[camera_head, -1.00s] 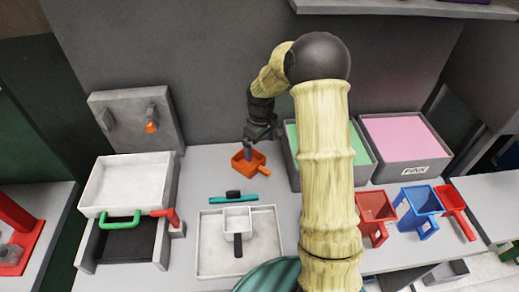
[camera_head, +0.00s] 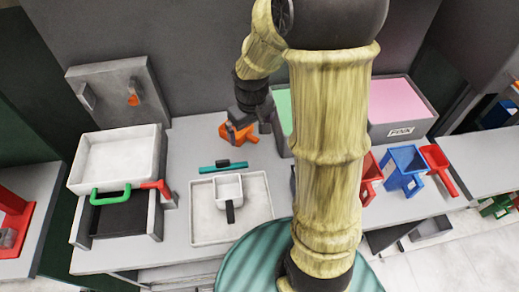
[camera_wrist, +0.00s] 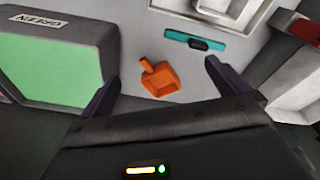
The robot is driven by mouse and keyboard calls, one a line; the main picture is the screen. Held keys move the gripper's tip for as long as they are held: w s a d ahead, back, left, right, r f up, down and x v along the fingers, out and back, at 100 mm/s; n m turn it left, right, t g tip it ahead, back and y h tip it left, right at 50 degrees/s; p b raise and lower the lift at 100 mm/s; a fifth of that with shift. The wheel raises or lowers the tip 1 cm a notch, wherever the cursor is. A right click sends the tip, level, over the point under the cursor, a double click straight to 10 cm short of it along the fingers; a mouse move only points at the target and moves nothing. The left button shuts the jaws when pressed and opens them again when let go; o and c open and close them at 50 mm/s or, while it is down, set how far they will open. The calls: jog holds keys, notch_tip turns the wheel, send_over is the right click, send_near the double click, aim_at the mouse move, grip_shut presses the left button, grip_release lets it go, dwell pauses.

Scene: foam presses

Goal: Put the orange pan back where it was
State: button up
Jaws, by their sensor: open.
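The orange pan (camera_head: 236,132) sits on the grey table near the back wall, left of the green-filled bin. In the wrist view the orange pan (camera_wrist: 160,80) shows whole, with its short handle pointing up and left. My gripper (camera_wrist: 160,76) is open and empty, its two dark fingers standing apart on either side of the pan in that view. In the head view my gripper (camera_head: 248,120) is over the pan and hides part of it. The wrist view shows no finger touching the pan.
A teal bar (camera_head: 223,167) lies in front of the pan. A white tray (camera_head: 262,208) holds a small white pan (camera_head: 228,188). The green bin (camera_head: 283,110) and pink bin (camera_head: 396,104) stand right. Red and blue pans (camera_head: 404,172) stand front right. A white-topped press (camera_head: 117,160) stands left.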

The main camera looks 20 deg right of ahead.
jog(key=s+a+r+m+t, duration=0.1)
jog(key=s+m, duration=0.2)
jog(key=s, duration=0.6)
jog(key=shift+s+r, duration=0.3)
jog(key=shift+s, duration=0.1)
dwell(0.4)
